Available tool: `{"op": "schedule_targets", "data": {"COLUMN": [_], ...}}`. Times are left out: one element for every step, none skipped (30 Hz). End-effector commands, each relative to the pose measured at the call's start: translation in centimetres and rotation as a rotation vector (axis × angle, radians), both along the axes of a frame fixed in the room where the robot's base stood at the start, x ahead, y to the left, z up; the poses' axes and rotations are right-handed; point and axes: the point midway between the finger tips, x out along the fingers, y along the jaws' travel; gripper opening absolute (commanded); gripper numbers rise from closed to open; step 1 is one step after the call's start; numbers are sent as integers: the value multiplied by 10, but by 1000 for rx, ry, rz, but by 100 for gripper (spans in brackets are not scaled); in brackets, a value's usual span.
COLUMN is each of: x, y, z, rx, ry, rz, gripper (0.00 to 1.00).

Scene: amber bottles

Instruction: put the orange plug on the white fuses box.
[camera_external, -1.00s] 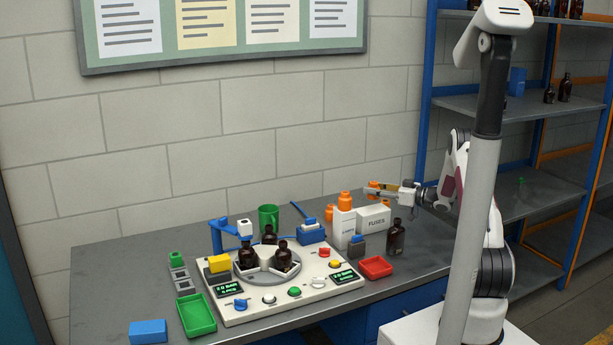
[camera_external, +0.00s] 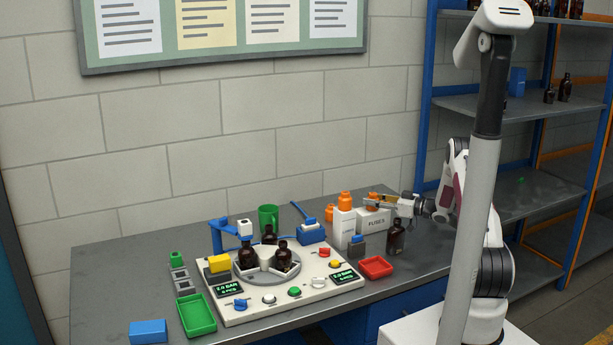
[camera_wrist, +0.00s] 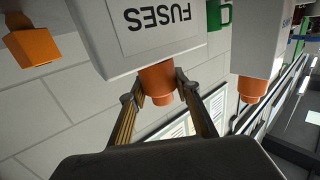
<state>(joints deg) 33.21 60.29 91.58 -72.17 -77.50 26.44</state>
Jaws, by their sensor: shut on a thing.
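The white fuses box (camera_external: 373,222) stands near the back right of the table; its label is upside down in the wrist view (camera_wrist: 150,35). My gripper (camera_external: 370,201) is at the top of this box, coming in from the right. Its fingers (camera_wrist: 160,92) are shut on an orange plug (camera_wrist: 158,80), one on each side. The plug (camera_external: 373,195) is upright at the box's top and appears to touch it. The exact contact under the plug is hidden.
Another white box (camera_external: 344,228) with an orange plug on top (camera_external: 344,200) stands just left. A dark bottle (camera_external: 396,238) and a red tray (camera_external: 376,267) are in front. A green mug (camera_external: 268,217) and a white machine (camera_external: 283,288) stand farther left.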

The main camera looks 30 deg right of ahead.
Motion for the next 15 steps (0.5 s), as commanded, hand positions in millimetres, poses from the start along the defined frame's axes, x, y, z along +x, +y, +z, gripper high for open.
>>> {"op": "schedule_targets", "data": {"x": [0,0,0,0,0,0,0,0,0,0,0,0,0,0,0], "y": [0,0,0,0,0,0,0,0,0,0,0,0,0,0,0], "z": [0,-1,0,0,0,0,0,0,-1,-1,-2,-3,-3,-4,-4], "rx": [1,0,0,0,1,1,1,1,0,0,0,1,1,1,1], "ry": [-1,-1,-1,-1,-1,-1,-1,-1,0,0,0,1,1,1,1], "rz": [0,0,0,0,0,0,0,0,0,0,0,0,0,0,0], "gripper": [9,9,9,9,9,9,9,9,9,9,9,9,9,9,42]}}
